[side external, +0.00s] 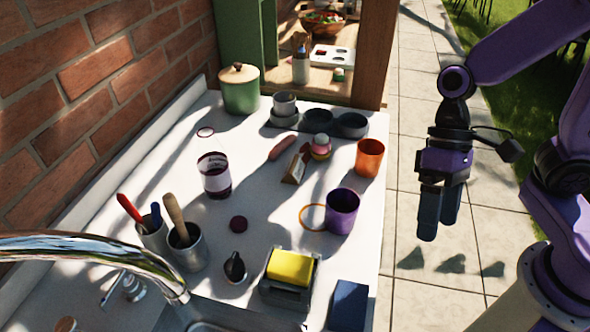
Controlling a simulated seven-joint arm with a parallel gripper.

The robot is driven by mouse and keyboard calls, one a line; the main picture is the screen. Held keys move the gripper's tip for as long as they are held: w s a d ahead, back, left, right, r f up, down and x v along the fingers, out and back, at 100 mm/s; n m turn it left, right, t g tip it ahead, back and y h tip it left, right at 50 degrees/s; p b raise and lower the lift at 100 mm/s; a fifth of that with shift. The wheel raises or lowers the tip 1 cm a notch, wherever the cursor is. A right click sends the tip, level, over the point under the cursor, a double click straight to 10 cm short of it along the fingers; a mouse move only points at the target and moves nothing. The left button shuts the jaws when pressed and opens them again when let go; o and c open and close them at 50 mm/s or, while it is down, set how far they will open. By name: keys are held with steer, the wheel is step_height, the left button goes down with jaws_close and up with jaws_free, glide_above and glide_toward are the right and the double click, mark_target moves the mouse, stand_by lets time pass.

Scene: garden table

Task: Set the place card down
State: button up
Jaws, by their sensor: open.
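A small tent-shaped piece, white-faced with a tan side, looks like the place card (294,170). My gripper (438,222) hangs fingers down to the right of the table's edge, over the paving. It is well apart from the card. Its fingers overlap from this angle, so the gap between them is hard to see. Nothing shows between them.
An orange cup (369,158) and a purple cup (341,210) stand near the right edge. A yellow sponge (290,267) sits in a dark holder in front. A tap (100,250) arches at lower left.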

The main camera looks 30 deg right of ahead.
steer(key=w+a+m+y, duration=0.5)
steer(key=w+a+m, duration=0.3)
steer(key=a, duration=0.1)
steer(key=m+t, duration=1.5)
steer(key=m, duration=0.7)
glide_above(296, 166)
steer(key=s+d, duration=0.1)
step_height(296, 166, down, 6)
steer(key=shift+d+f+y, duration=0.15)
steer(key=shift+f+y, duration=0.15)
steer(key=shift+f, duration=1.65)
step_height(296, 166, down, 2)
steer(key=shift+f, duration=0.1)
steer(key=shift+x, duration=1)
steer(key=shift+w+a+f, duration=0.25)
steer(key=shift+w+a, duration=0.05)
steer(key=shift+a, duration=0.05)
